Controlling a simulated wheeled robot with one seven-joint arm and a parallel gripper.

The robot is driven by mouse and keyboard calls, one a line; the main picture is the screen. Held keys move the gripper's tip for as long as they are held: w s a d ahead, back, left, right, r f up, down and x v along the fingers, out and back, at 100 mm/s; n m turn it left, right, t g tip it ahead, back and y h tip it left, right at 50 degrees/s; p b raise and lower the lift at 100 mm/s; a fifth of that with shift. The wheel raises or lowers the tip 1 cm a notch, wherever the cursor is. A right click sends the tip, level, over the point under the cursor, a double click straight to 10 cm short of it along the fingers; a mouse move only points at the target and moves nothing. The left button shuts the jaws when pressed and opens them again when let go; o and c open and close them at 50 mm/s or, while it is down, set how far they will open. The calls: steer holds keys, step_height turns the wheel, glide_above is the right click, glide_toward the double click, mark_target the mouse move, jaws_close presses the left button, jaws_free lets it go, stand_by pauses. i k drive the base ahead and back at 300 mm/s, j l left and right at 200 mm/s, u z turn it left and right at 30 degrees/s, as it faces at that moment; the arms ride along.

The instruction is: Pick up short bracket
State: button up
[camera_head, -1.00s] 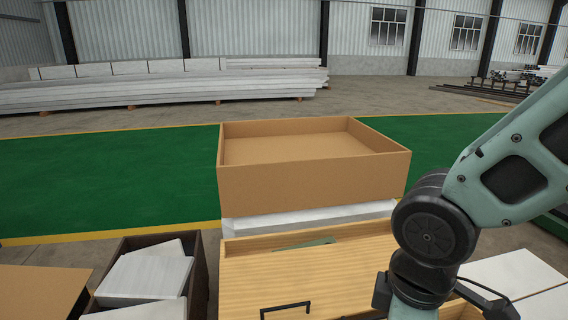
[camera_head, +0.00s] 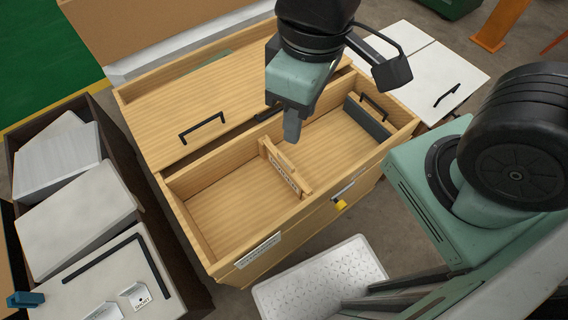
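A small white piece with dark lettering that seems to read "SHORT" (camera_head: 138,297) lies on a pale panel at the lower left; I take it as the short bracket, but it is small. A second white labelled piece (camera_head: 103,312) beside it is cut by the bottom edge. My gripper (camera_head: 291,128) points down over the open wooden box (camera_head: 178,205), above its divider and far to the right of the labelled pieces. Nothing shows held in it. Its finger gap is not clear from this angle.
A lettered divider (camera_head: 285,178) splits the box; its left compartment looks empty. A dark grey plate (camera_head: 367,119) stands in the right one. White slabs (camera_head: 62,160) fill a dark crate.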

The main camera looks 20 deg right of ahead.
mark_target(138, 293)
steer(key=k+j+u, duration=0.1)
steer(key=u, duration=0.35)
steer(key=k+j+u, duration=0.25)
steer(key=u, duration=0.2)
steer(key=k+j+u, duration=0.2)
steer(key=u, duration=0.3)
